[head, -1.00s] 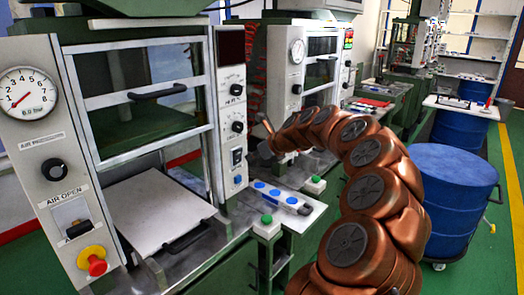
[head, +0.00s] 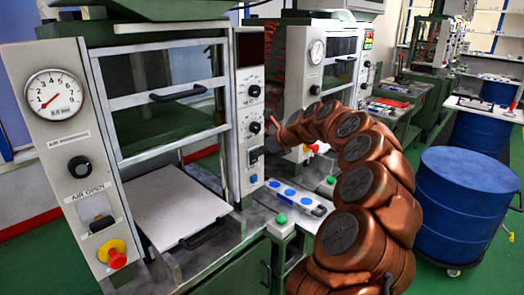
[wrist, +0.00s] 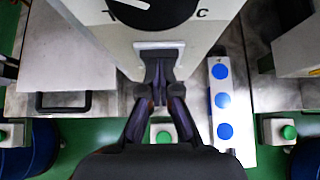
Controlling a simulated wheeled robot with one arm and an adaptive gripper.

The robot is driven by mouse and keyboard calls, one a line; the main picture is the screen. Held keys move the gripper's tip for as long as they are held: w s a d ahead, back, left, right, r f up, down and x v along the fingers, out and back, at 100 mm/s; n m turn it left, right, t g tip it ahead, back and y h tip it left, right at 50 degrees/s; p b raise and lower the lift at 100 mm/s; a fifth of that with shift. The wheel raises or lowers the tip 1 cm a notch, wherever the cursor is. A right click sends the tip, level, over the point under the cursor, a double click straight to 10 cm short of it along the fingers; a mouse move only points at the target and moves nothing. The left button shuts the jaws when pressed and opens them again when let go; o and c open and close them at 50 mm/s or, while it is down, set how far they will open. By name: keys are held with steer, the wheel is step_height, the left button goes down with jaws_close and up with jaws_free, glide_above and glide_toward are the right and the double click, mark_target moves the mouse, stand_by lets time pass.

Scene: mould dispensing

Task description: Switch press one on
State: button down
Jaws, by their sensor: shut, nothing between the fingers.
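Press one (head: 70,130) is the near press with the round gauge, at the left of the head view. Its right control panel (head: 246,110) carries a display, black knobs and switches. In the wrist view, my gripper (wrist: 160,70) is shut and empty, with its fingertips at the white-framed switch (wrist: 160,45) below a black knob (wrist: 152,14). The fingertips cover much of the switch, so I cannot tell its position or whether they touch it. In the head view, my arm reaches to the panel, and its end is hard to make out.
A white strip with blue discs (wrist: 222,100) lies right of my gripper, on the bench. Green buttons (head: 280,219) stand at the bench front. A second press (head: 301,80) is behind my arm. A blue drum (head: 465,205) stands at the right.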

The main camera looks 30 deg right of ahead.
steer(key=shift+w, duration=0.15)
steer(key=shift+r+p, duration=0.1)
steer(key=shift+p, duration=0.25)
steer(key=shift+r+p, duration=0.75)
steer(key=shift+r, duration=0.05)
steer(key=b+v, duration=0.1)
steer(key=v, duration=1.2)
